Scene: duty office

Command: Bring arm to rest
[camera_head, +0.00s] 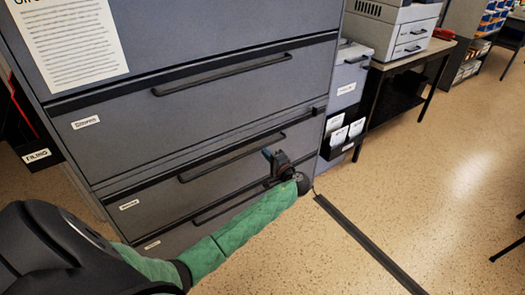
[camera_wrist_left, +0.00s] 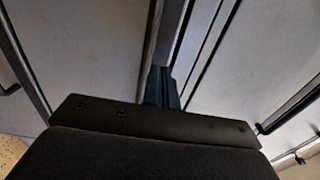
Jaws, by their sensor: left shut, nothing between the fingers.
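My left arm (camera_head: 235,232), in a green sleeve, reaches in from the lower left of the head view. My left gripper (camera_head: 268,153) is at its end, in front of the lower drawers of a grey filing cabinet (camera_head: 190,120). It is shut and empty. In the left wrist view the dark fingers of the gripper (camera_wrist_left: 160,85) show together against the cabinet front. I cannot tell whether they touch it. My right gripper is not in view.
A printer (camera_head: 395,30) stands on a table right of the cabinet. A narrow unit with a black paper holder (camera_head: 340,135) stands beside the cabinet. A dark strip (camera_head: 365,240) crosses the floor. The speckled floor (camera_head: 440,170) at right is mostly clear.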

